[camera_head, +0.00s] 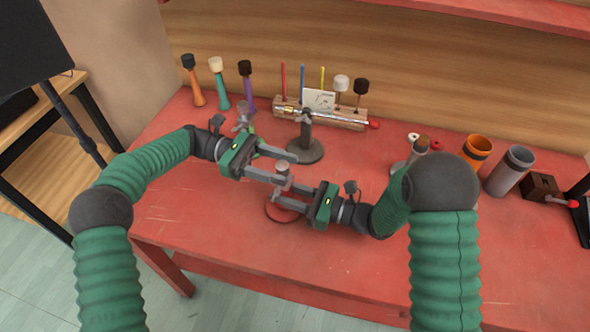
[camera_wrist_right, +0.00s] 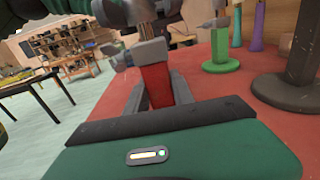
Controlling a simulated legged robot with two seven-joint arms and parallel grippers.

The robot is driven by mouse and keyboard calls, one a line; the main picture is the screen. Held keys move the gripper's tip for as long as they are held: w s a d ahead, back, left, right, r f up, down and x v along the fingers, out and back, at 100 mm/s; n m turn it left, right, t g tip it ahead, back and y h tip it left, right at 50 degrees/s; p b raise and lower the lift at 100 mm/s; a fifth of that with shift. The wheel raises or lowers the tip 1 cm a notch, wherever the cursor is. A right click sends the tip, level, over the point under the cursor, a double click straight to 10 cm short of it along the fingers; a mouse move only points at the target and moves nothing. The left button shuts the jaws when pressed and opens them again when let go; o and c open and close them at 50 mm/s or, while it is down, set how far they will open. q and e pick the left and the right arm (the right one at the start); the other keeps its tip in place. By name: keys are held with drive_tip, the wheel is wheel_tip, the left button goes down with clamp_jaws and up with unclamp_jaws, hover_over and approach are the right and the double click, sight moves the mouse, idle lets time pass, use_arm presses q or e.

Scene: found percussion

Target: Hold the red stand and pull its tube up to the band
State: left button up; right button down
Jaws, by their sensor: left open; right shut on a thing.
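The red stand has a round red base (camera_head: 283,212) on the red table, and its red post (camera_wrist_right: 157,86) shows in the right wrist view. My right gripper (camera_head: 274,196) is shut on the post from the right, low down. Above the post are a grey collar (camera_wrist_right: 150,52) and a thin tube (camera_wrist_right: 147,26); a pale cap (camera_head: 282,167) tops the stand in the head view. My left gripper (camera_head: 293,169) is open, coming from the left around the upper part of the stand. The band on the tube is not clear to me.
A black stand (camera_head: 305,150) is close behind my left gripper. A green stand (camera_wrist_right: 221,66) is behind it to the left. A wooden rack (camera_head: 345,120) with mallets is at the back. Orange (camera_head: 476,150) and grey (camera_head: 510,170) cups are at right. The front table is clear.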

use_arm(q)
drive_tip(key=x, duration=0.3)
drive_tip(key=shift+s+d, duration=0.1)
drive_tip(key=shift+d, duration=0.2)
clamp_jaws()
idle(1.2)
